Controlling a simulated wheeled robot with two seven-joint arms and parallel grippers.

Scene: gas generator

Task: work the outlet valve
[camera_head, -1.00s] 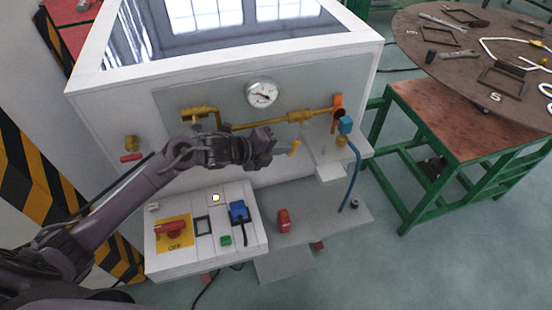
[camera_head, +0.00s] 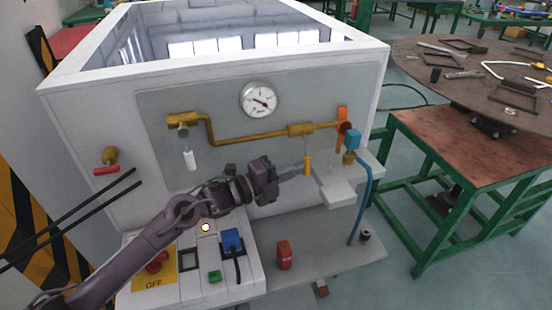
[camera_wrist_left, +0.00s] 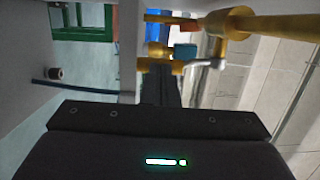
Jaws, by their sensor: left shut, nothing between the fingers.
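A brass valve body (camera_head: 300,130) sits in the pipe on the generator's front, with a yellow handle (camera_head: 307,165) hanging nearly straight down below it. The frames do not label which valve is the outlet. My left gripper (camera_head: 300,171) is shut and empty, its fingertips at the left side of the yellow handle. Whether they touch it I cannot tell. In the left wrist view, my dark fingers (camera_wrist_left: 166,92) point toward brass fittings (camera_wrist_left: 238,22) and a teal-blue fitting (camera_wrist_left: 185,51). My right gripper is not in view.
Another brass valve (camera_head: 183,119) with a white handle is at left. An orange lever (camera_head: 342,114), blue fitting (camera_head: 352,139) and blue hose (camera_head: 362,205) are at right. A small white ledge (camera_head: 337,193) juts out beside the fingers. A control panel (camera_head: 190,287) lies below my arm.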

